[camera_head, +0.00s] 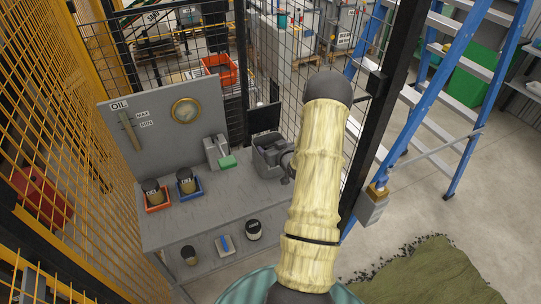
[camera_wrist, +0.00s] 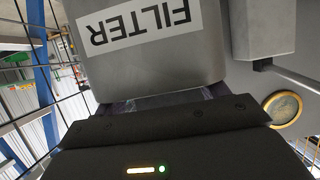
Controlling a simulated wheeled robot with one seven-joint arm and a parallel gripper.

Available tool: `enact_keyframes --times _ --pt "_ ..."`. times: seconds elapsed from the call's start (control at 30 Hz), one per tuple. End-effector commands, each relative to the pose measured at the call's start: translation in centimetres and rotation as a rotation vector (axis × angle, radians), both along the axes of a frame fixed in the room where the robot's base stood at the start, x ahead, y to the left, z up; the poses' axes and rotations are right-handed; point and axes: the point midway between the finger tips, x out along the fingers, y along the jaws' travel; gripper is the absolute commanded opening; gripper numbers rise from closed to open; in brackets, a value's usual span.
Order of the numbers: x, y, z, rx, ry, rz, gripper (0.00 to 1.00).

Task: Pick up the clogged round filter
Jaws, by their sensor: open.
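I cannot tell which thing is the clogged round filter. A round dark-topped item (camera_head: 151,186) stands in a red tray (camera_head: 157,207), and a similar one (camera_head: 185,175) stands in a blue tray (camera_head: 190,192). Their labels are too small to read. A grey housing (camera_head: 270,155) stands at the bench's right end. In the wrist view, a grey box marked FILTER (camera_wrist: 150,60) appears upside down close before my gripper (camera_wrist: 165,100). My gripper is open. In the head view it is beside the housing, partly hidden by my arm. The housing's inside is not clear.
A back panel (camera_head: 160,125) carries a gauge (camera_head: 185,110). Mesh fencing and a blue ladder (camera_head: 440,90) stand around.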

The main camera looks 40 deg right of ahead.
Motion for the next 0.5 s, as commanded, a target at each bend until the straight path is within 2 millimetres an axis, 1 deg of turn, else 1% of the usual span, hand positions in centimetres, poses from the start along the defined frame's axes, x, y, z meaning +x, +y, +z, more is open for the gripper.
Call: enact_keyframes --times 0.47,0.5 --pt "-0.14 -0.19 -0.03 0.000 0.000 -0.003 0.73" --pt "-0.13 -0.17 -0.03 0.000 0.000 -0.003 0.69"
